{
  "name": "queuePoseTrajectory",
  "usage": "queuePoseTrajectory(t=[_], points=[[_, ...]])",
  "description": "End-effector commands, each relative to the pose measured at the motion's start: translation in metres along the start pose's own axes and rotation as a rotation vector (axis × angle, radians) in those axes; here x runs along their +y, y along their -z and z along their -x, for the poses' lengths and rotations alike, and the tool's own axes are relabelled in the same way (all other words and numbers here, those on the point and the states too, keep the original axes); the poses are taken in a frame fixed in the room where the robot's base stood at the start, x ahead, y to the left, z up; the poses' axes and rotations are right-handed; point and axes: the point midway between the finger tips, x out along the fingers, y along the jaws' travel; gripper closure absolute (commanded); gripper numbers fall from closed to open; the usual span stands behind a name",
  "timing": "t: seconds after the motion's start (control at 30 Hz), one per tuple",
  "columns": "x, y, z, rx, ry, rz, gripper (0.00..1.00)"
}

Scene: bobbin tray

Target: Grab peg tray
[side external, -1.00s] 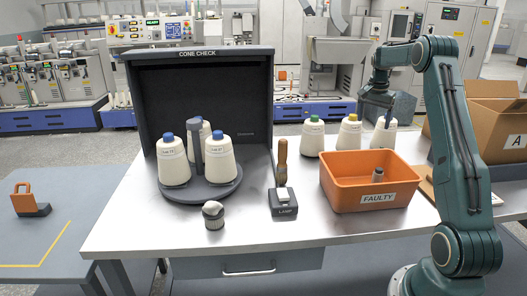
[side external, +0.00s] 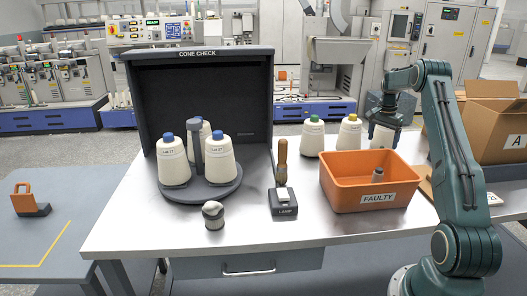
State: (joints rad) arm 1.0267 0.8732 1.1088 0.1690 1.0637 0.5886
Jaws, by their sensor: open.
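A round dark grey tray (side external: 207,196) with an upright grey post (side external: 198,151) in its middle stands at the front of the cone-check booth. It carries three cream cones (side external: 220,160) with blue tops; the rear one is partly hidden. It is the only tray-like peg holder I see. My gripper (side external: 384,124) is open at the back right of the table, well away from the tray. Its fingers are down around or just in front of the upper part of a cream cone (side external: 382,137); I cannot tell whether they touch it.
An orange FAULTY bin (side external: 345,199) stands between the tray and my arm. Two cones with green (side external: 314,139) and yellow (side external: 349,134) tops stand behind it. A lamp box (side external: 284,206), a brush (side external: 282,158) and a small grey-white object (side external: 213,215) are near the tray. Cardboard box (side external: 492,130) at right.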

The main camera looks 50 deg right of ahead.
Motion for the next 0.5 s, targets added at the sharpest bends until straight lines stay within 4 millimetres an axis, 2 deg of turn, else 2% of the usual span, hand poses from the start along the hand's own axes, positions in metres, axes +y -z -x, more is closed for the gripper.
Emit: queuePoseTrajectory(t=[0.03,0.2,0.5], points=[[0.001,-0.001,-0.009,-0.003,-0.003,0.000,0.19],[0.001,-0.001,-0.031,-0.003,-0.002,-0.001,0.19],[0.000,0.000,-0.040,-0.001,0.000,-0.001,0.19]])
